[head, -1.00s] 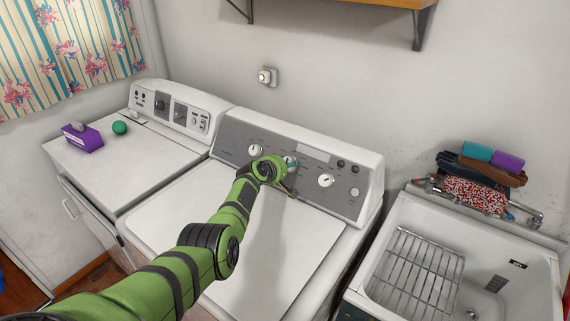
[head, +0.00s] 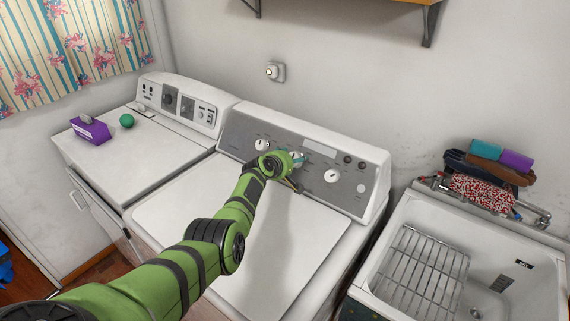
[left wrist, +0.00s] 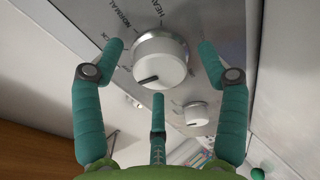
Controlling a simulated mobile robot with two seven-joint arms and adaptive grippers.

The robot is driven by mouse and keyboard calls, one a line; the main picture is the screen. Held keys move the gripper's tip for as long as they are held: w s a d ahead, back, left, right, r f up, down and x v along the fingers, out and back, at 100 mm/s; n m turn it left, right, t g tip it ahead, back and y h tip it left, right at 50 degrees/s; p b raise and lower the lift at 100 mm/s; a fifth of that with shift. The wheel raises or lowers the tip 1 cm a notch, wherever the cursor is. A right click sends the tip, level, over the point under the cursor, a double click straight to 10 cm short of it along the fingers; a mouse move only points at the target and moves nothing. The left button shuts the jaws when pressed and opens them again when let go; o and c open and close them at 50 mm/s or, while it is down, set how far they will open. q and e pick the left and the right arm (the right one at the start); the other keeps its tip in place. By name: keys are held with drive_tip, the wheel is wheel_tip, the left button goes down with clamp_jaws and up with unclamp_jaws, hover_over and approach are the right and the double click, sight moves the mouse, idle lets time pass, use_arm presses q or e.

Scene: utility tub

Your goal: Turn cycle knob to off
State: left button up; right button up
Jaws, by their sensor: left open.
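My left gripper (head: 297,160) is at the control panel (head: 247,127) of the white machine in the middle, over the middle knob. In the left wrist view the fingers of my left gripper (left wrist: 160,62) are spread open around a round white knob (left wrist: 160,58) with a dark pointer mark. Its panel print includes "NORMAL". Gaps show between the knob and the side fingers; contact is unclear. In the head view my gripper mostly hides this knob. A left knob (head: 261,145) and a right knob (head: 332,176) are uncovered. My right gripper is not in view.
A second white machine (head: 120,160) at left carries a purple box (head: 90,131) and a green ball (head: 127,121). A sink (head: 490,250) with a wire rack (head: 425,265) stands at right, with folded cloths (head: 485,165) behind it. A shelf (head: 385,2) hangs above.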

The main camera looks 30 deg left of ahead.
use_arm(q)
drive_tip(key=v, duration=1.1)
drive_tip(key=shift+s, duration=0.4)
drive_tip(key=shift+d+r, duration=0.1)
